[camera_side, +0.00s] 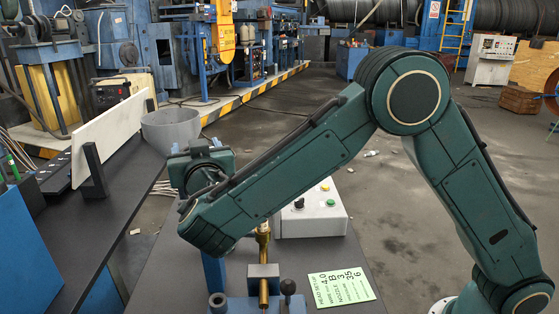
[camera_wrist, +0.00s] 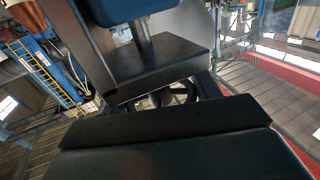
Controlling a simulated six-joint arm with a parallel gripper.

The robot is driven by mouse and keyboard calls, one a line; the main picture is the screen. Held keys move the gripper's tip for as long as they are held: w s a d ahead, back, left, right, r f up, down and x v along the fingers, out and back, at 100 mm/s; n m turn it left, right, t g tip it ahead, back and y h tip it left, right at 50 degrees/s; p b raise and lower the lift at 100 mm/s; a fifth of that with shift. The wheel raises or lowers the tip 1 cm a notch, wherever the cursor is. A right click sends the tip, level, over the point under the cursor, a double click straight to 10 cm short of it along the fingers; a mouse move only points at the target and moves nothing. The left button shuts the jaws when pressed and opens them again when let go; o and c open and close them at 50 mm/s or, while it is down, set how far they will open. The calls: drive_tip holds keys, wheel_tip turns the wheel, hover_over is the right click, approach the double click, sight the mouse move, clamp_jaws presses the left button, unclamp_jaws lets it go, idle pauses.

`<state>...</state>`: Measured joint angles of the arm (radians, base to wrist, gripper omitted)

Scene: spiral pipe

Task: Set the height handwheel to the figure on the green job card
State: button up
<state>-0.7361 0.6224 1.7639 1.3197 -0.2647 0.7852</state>
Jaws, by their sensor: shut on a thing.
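In the wrist view, a dark spoked handwheel (camera_wrist: 178,96) shows between the two jaw pads of my gripper (camera_wrist: 165,98). The jaws are shut on it, and they hide most of its rim. In the side view my wrist hides the handwheel and the jaw tips. The green job card (camera_side: 341,287) lies face up on the dark bench, to the right of the brass nozzle head. Its rows show figures that look like 40, 8, 3, 35 and 6. The small labels are too blurred to tell which row is the height. No height scale is readable.
A brass nozzle (camera_side: 263,286) in a blue fixture stands at the bench front, with a black knob (camera_side: 288,287) beside it. A white control box (camera_side: 315,214) with buttons stands behind the card. A grey bowl (camera_side: 171,129) and pale panel (camera_side: 108,142) are at left.

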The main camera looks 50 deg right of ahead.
drive_tip(key=shift+d+f+m+g+h, duration=0.1)
drive_tip(key=shift+f+m+g+h, duration=0.3)
drive_tip(key=shift+g+h, duration=0.15)
drive_tip(key=o, duration=1)
drive_tip(key=shift+r, duration=0.2)
drive_tip(key=shift+s, duration=0.1)
drive_tip(key=shift+t+v, duration=0.25)
drive_tip(key=shift+v, duration=0.65)
drive_tip(key=v, duration=0.3)
drive_tip(key=shift+s+r, duration=0.1)
wheel_tip(320, 180, up, 5)
drive_tip(key=shift+r, duration=0.85)
